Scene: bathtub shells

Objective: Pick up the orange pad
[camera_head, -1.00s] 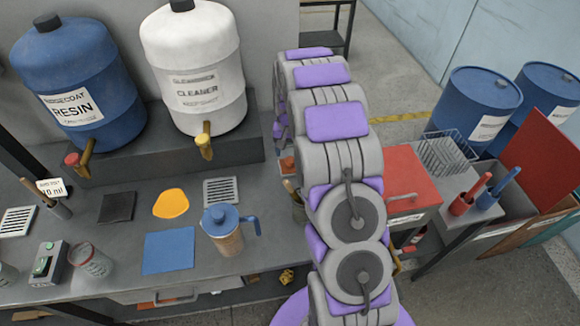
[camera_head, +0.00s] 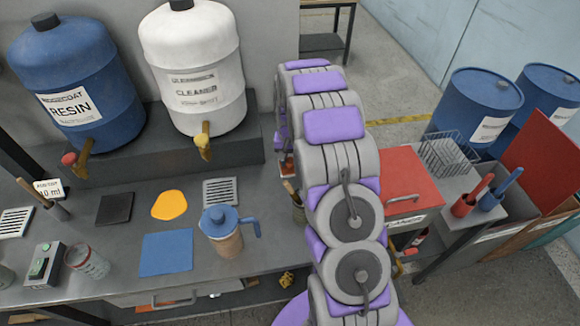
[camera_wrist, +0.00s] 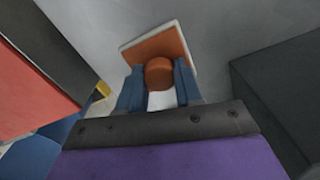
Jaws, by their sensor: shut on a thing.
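The orange pad (camera_wrist: 160,48) shows in the wrist view as a square orange plate with a pale edge and a round orange knob (camera_wrist: 159,74). My gripper (camera_wrist: 159,88) is shut on the knob, with one blue finger on each side of it. The pad is tilted in the picture, with a plain grey surface behind it. In the head view my arm hides the gripper, and only a small orange-red bit (camera_head: 286,168) shows at the arm's left edge.
The bench carries a blue resin tank (camera_head: 70,85), a white cleaner tank (camera_head: 195,70), a blue-lidded jug (camera_head: 222,238), a blue mat (camera_head: 166,253) and a yellow patch (camera_head: 169,205). A red box (camera_head: 405,175) stands right of my arm. In the wrist view, a dark block (camera_wrist: 285,85) is at right.

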